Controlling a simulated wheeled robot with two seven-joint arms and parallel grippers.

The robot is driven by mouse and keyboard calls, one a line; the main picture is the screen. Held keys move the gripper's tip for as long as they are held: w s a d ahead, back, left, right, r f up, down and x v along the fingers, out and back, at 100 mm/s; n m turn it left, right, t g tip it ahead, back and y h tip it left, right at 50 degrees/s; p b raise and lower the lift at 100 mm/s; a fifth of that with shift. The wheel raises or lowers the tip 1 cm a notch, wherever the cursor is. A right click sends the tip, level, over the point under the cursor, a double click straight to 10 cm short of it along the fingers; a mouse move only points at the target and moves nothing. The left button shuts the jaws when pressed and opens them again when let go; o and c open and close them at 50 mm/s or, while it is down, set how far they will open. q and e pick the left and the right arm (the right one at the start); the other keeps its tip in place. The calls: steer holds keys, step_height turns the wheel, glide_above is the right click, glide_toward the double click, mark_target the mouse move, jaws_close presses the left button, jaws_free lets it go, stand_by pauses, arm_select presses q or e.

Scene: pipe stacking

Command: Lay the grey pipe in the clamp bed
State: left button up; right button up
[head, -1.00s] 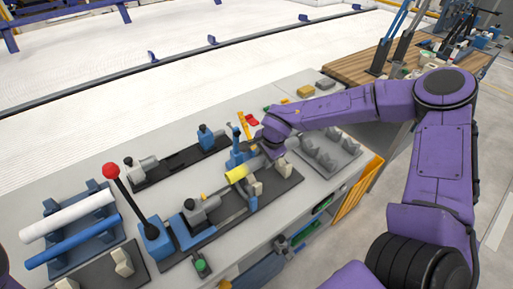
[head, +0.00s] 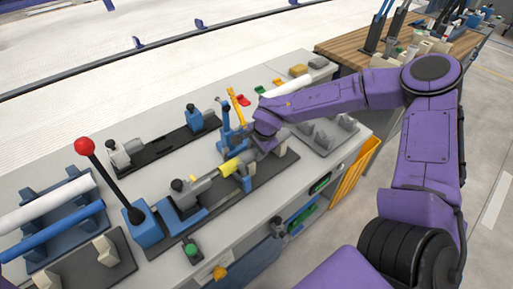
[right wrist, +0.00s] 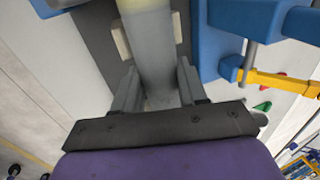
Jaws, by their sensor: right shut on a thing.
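The grey pipe (head: 204,183) has a yellow band (head: 230,167) and runs along the clamp bed (head: 208,222) on the bench. My right gripper (head: 262,147) is shut on the pipe near its right end and hides part of it. In the right wrist view, the two fingers (right wrist: 156,92) are on either side of the grey pipe (right wrist: 150,50). Pale blocks (right wrist: 121,40) of the bed flank the pipe. I cannot tell whether the pipe touches the bed. My left gripper is not in view.
A red-knobbed lever (head: 85,147) stands left of the bed. A white pipe (head: 45,205) and a blue pipe (head: 55,232) rest on a rack at the left. A blue clamp with a yellow handle (head: 237,108) stands close behind my gripper. A grey notched block (head: 325,135) lies to the right.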

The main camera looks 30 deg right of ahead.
steer(key=o, duration=1.2)
steer(key=v, duration=1)
steer(key=shift+r, duration=0.3)
steer(key=shift+s, duration=0.1)
